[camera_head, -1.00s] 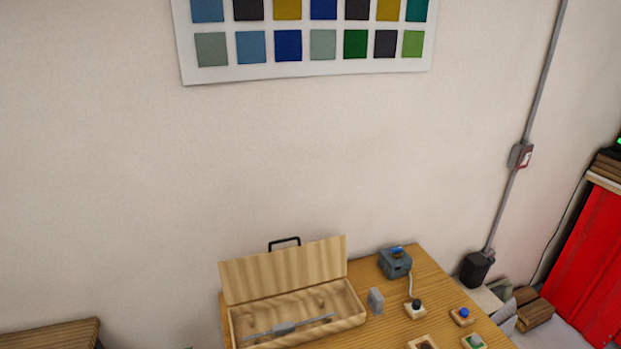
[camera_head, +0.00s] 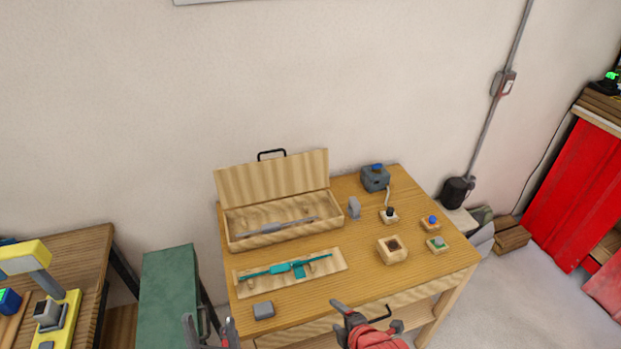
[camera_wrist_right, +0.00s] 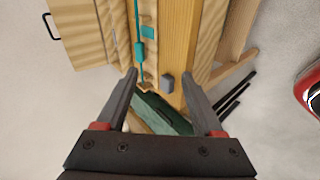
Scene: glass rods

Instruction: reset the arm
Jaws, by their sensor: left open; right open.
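My left gripper (camera_head: 209,333) shows at the bottom edge of the head view, in front of the table's near left corner; it is open and only partly in frame. My right gripper (camera_head: 362,312) is at the bottom middle by the table's front edge, open. In the right wrist view its fingers (camera_wrist_right: 162,78) are spread apart with nothing held between them. The teal rod-like piece (camera_head: 287,268) lies on a wooden tray (camera_head: 330,262) on the table, apart from both grippers. A grey rod-like piece (camera_head: 277,226) lies in the open wooden box (camera_head: 275,239).
A small grey block (camera_head: 263,310) is near the front left of the wooden table (camera_head: 365,270). Several small button blocks and a grey device (camera_head: 375,179) stand on its right. A green bench (camera_head: 170,290) and another table (camera_head: 75,250) are at left.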

